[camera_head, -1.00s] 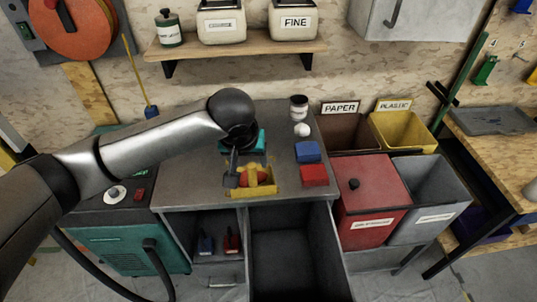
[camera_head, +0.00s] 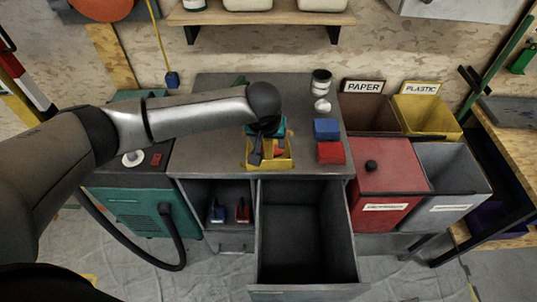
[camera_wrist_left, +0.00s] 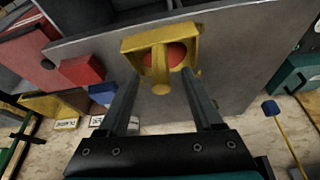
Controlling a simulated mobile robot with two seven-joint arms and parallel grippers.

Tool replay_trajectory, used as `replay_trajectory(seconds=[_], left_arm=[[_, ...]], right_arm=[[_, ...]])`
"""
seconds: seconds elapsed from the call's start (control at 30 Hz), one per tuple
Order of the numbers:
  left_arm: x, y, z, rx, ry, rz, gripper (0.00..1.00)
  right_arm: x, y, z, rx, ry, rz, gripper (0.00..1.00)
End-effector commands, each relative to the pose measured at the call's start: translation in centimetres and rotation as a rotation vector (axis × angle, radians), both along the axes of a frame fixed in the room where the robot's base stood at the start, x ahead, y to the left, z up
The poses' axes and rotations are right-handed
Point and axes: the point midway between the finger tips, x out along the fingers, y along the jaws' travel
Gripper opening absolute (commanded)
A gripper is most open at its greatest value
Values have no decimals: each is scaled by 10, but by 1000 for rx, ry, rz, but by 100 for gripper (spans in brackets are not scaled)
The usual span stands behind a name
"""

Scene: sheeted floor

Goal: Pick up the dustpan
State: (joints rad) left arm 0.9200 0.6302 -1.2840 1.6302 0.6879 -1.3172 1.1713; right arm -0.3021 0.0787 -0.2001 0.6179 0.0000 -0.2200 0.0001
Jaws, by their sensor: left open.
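The yellow dustpan (camera_head: 284,161) lies on the grey workbench top near its front edge, with a red rounded thing in it. In the left wrist view the dustpan (camera_wrist_left: 131,48) is just ahead of my fingers, its stubby handle pointing toward me and the red thing (camera_wrist_left: 172,56) inside it. My left gripper (camera_wrist_left: 160,80) is open, with one finger on each side of the handle; I cannot tell if they touch it. In the head view my left gripper (camera_head: 262,150) is over the dustpan and hides part of it. My right gripper is not in view.
A blue block (camera_head: 327,129) and a red block (camera_head: 331,153) sit on the bench right of the dustpan. A drawer (camera_head: 300,290) stands open below. Paper (camera_head: 362,130) and plastic (camera_head: 425,130) bins and a red bin (camera_head: 385,170) stand to the right.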

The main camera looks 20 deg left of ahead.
Motion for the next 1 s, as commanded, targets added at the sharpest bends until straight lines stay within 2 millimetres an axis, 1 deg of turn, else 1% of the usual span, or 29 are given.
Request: replay_trajectory(seconds=[0.2, 0.33, 0.5, 0.7, 1.0], left_arm=[[12, 3, -23, 1, 0, -1, 67], [17, 3, -37, 1, 1, -2, 67], [20, 4, -43, 0, 0, -1, 67], [20, 4, -43, -1, 0, -1, 67], [20, 4, -43, -1, 0, -1, 33]], right_arm=[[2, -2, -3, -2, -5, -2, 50], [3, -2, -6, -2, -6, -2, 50], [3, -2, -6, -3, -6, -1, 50], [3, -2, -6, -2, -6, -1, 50], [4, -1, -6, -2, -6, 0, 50]])
